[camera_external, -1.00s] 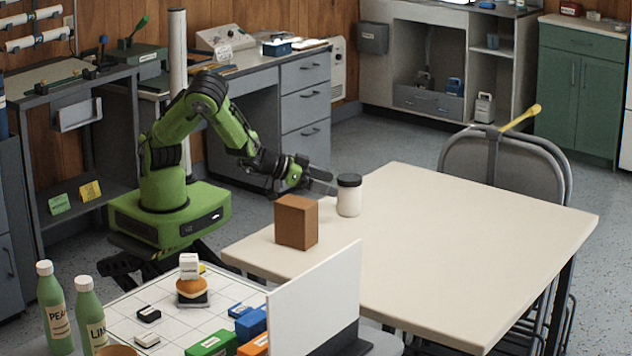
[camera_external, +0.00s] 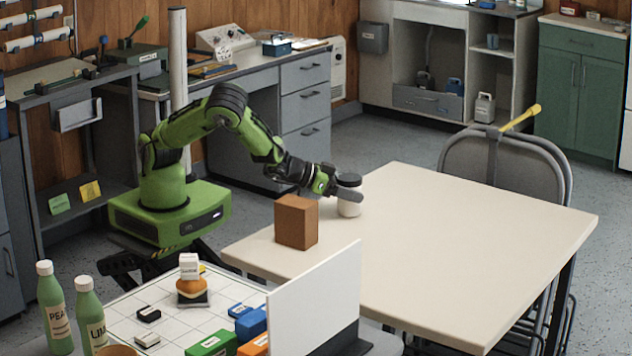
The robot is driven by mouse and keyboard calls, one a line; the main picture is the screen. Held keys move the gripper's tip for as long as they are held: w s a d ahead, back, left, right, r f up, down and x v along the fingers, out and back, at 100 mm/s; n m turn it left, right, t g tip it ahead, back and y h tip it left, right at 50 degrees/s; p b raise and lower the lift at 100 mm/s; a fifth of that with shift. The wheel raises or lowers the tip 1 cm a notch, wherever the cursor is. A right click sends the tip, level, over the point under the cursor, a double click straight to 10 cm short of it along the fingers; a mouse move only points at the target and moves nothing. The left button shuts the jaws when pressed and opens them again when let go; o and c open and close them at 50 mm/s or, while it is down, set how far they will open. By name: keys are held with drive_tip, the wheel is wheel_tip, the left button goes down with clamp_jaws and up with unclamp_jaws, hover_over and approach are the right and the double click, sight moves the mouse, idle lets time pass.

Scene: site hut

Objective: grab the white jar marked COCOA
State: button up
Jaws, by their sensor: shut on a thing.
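The white jar (camera_external: 349,208) with a dark lid stands upright on the cream table (camera_external: 450,240), near its far left edge. No COCOA marking can be read on it from this side. My gripper (camera_external: 349,190) is at the jar, its fingers level with the jar's upper body just below the lid. It is shut on the jar. One finger crosses in front and hides part of the jar's side.
A brown block (camera_external: 296,222) stands on the table just in front of and left of the jar, close below my wrist. A white upright panel (camera_external: 316,300) stands nearer the camera. The table's right side is clear. Folded chairs (camera_external: 505,165) stand behind it.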

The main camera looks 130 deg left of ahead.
drive_tip(key=shift+c, duration=1.4)
drive_tip(key=shift+r, duration=0.15)
